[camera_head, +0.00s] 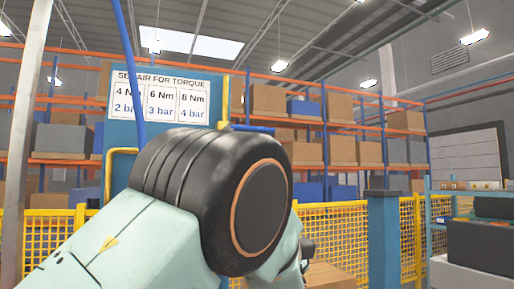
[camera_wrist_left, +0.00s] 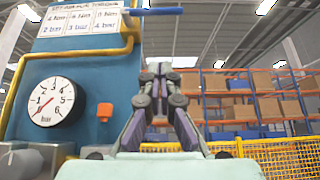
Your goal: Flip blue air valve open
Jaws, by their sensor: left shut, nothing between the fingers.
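The blue air valve handle (camera_head: 250,129) lies about horizontal at the top of a yellow pipe (camera_head: 223,105), right of the blue panel in the head view. In the left wrist view the handle (camera_wrist_left: 155,11) shows near the top edge, above my left gripper (camera_wrist_left: 160,68). The left gripper's fingertips are together, with nothing between them and a visible gap below the handle. In the head view my left arm hides most of the gripper; only small dark parts show. My right gripper is in neither view.
The blue panel (camera_wrist_left: 95,88) carries a pressure gauge (camera_wrist_left: 51,101), its red needle pointing lower left, an orange knob (camera_wrist_left: 104,112) and a torque sign (camera_head: 161,98). Yellow mesh fence (camera_head: 335,235) and shelves with boxes (camera_head: 268,101) stand behind. A blue cart (camera_head: 433,215) is at right.

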